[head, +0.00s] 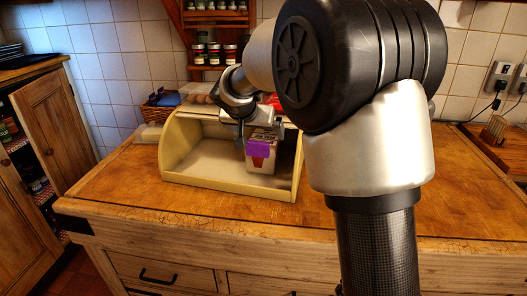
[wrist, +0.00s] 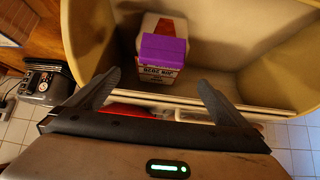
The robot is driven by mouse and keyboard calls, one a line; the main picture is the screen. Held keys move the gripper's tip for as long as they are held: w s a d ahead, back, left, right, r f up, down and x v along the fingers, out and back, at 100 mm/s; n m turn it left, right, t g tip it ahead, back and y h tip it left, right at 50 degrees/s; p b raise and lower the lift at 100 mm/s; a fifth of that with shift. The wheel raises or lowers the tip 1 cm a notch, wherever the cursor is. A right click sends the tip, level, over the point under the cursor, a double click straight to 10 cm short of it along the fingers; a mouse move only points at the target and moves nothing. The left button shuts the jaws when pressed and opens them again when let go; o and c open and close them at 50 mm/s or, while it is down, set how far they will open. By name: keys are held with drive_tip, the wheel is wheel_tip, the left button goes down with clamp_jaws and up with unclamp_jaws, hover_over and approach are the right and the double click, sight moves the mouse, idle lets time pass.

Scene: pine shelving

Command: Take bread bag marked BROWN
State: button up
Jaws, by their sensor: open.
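A white and red bag (head: 261,163) with a purple top stands inside the open cream bread bin (head: 228,187), near its right end. In the wrist view the bag (wrist: 160,80) shows lettering below the purple part, too blurred to read, so I cannot confirm the word BROWN. No other bag shows inside the bin (wrist: 255,80). My gripper (head: 261,136) is at the bin's opening, just above the bag in the head view. In the wrist view my gripper (wrist: 158,80) is open, its fingers apart on either side of the bag, with nothing held.
The wooden counter (head: 130,200) is clear in front of the bin. A wicker basket (head: 156,111) with blue cloth stands behind its left side. Jars (head: 214,54) stand on a wall shelf above. A dark appliance (wrist: 45,82) shows at left in the wrist view.

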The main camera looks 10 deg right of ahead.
sight(263, 140)
drive_tip(key=x, duration=1.1)
drive_tip(key=shift+d+r, duration=0.1)
drive_tip(key=shift+c, duration=0.3)
drive_tip(key=c, duration=1.1)
drive_tip(key=shift+r, duration=0.1)
drive_tip(key=shift+c, duration=0.9)
